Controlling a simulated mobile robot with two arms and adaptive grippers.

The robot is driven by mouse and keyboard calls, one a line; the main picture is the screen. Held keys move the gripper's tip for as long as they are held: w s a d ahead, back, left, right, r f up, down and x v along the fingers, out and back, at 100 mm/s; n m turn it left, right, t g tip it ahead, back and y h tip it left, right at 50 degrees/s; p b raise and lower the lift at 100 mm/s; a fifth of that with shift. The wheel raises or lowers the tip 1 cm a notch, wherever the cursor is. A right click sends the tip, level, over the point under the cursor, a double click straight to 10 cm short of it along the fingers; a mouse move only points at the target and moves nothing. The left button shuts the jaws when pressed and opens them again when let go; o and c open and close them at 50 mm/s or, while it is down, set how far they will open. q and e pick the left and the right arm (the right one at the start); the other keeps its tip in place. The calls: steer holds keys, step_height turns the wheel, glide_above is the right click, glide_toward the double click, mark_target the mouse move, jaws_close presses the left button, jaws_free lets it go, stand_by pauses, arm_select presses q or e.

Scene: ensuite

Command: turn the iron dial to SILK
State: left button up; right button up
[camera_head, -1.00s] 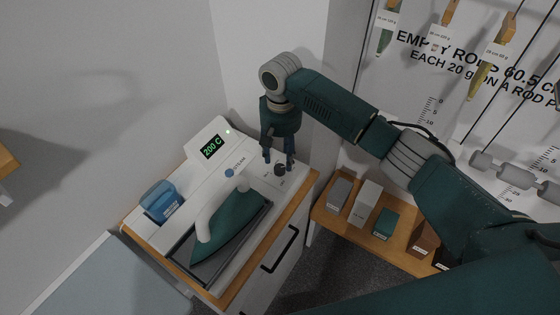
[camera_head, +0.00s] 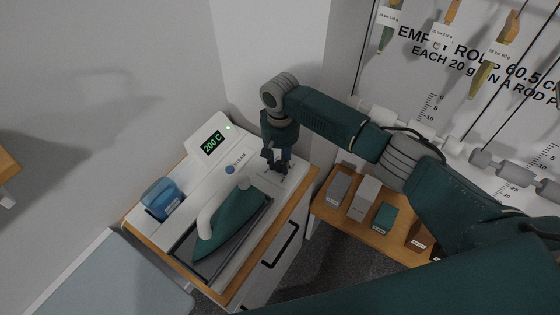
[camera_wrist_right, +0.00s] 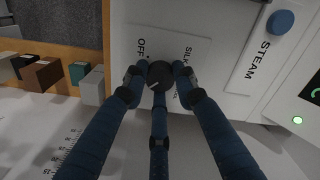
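The iron dial (camera_wrist_right: 160,74) is a dark round knob with a pale pointer line, on a white panel in the right wrist view. The word OFF (camera_wrist_right: 140,47) and the word SILK (camera_wrist_right: 187,56) are printed beside it; other print is hidden by the fingers. My right gripper (camera_head: 277,165) is down over the dial at the station's right end. In the wrist view its fingers (camera_wrist_right: 158,76) close in around the dial and appear to touch its sides. The teal iron (camera_head: 233,222) rests on its tray. My left gripper is not in view.
A display (camera_head: 212,144) reads 200 C beside a green light. A wooden shelf (camera_head: 338,217) with several blocks stands to the right.

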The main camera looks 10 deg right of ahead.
steer(key=shift+r+n, duration=0.1)
steer(key=shift+n, duration=0.5)
steer(key=shift+n+p, duration=0.45)
steer(key=shift+n, duration=0.25)
steer(key=n, duration=0.2)
steer(key=shift+n+p, duration=0.3)
steer(key=shift+n, duration=1)
steer(key=n, duration=0.4)
steer(key=shift+p, duration=0.3)
steer(key=n, duration=0.6)
steer(key=shift+w, duration=0.1)
steer(key=n, duration=0.4)
steer(key=shift+b, duration=0.4)
steer(key=n, duration=0.5)
steer(key=shift+b, duration=0.4)
steer(key=n+b, duration=0.1)
steer(key=n, duration=0.4)
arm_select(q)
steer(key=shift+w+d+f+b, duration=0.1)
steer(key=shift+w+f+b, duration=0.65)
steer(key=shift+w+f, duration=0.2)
arm_select(e)
steer(key=shift+n, duration=2.3)
